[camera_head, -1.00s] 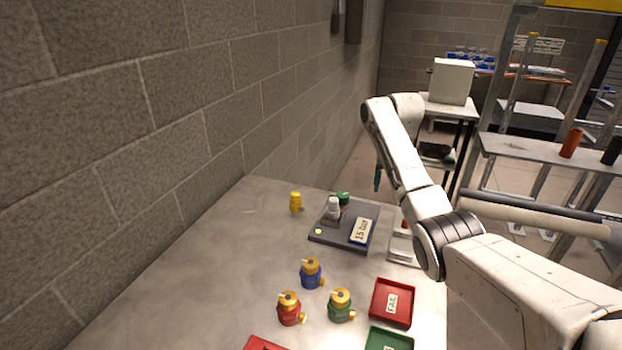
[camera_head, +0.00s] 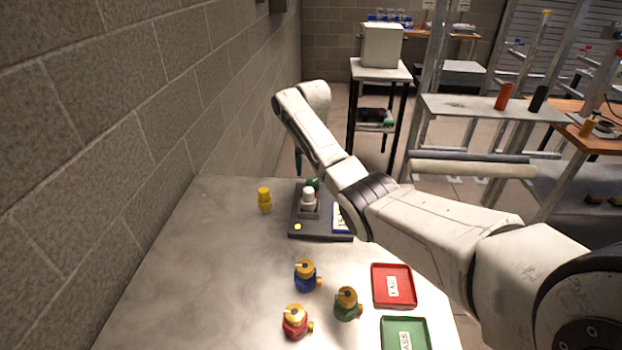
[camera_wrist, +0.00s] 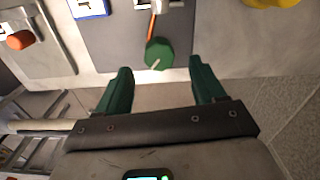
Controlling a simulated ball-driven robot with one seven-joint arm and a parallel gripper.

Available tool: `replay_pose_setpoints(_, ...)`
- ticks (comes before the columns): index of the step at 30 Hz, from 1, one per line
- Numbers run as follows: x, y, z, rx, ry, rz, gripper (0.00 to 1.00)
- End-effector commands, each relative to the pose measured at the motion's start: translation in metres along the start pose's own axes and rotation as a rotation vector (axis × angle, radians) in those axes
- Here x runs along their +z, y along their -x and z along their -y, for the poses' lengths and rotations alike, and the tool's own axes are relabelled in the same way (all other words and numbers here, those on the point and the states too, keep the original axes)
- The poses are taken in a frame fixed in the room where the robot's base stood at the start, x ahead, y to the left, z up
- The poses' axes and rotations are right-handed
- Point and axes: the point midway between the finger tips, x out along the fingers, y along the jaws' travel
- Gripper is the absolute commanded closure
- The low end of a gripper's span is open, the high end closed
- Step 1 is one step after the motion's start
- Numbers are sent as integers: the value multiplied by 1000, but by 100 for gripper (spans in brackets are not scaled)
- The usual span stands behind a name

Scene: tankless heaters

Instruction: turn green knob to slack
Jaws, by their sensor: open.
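The green knob (camera_wrist: 158,54) is a faceted green dial with a pale pointer line, at the edge of a grey panel in the wrist view. In the head view the green knob (camera_head: 313,184) is a small green patch behind a white fitting on the dark grey test unit (camera_head: 320,236). My gripper (camera_wrist: 160,73) has two green fingers spread wide, one on each side of the knob and apart from it in the picture. Nothing is between the fingers. In the head view only a dark green finger shows behind my arm. Any slack marking is not readable.
Blue (camera_head: 306,277), red (camera_head: 296,322) and green (camera_head: 346,304) valves stand on the grey table, with a yellow one (camera_head: 264,199) left of the unit. A red tray (camera_head: 393,287) and a green tray (camera_head: 404,334) lie at the right. A brick wall bounds the left.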

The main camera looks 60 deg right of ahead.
Motion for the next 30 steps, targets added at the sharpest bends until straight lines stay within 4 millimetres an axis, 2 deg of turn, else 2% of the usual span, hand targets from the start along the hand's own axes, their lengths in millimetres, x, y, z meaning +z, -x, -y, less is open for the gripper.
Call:
replay_pose_setpoints(3, 0, -21, -1, 2, -1, 2, 31)
replay_pose_setpoints(9, 0, -44, 0, 1, -1, 1, 31)
replay_pose_setpoints(21, 0, -52, 0, 0, -1, -1, 31)
replay_pose_setpoints(30, 0, -51, 0, 0, -1, -1, 59)
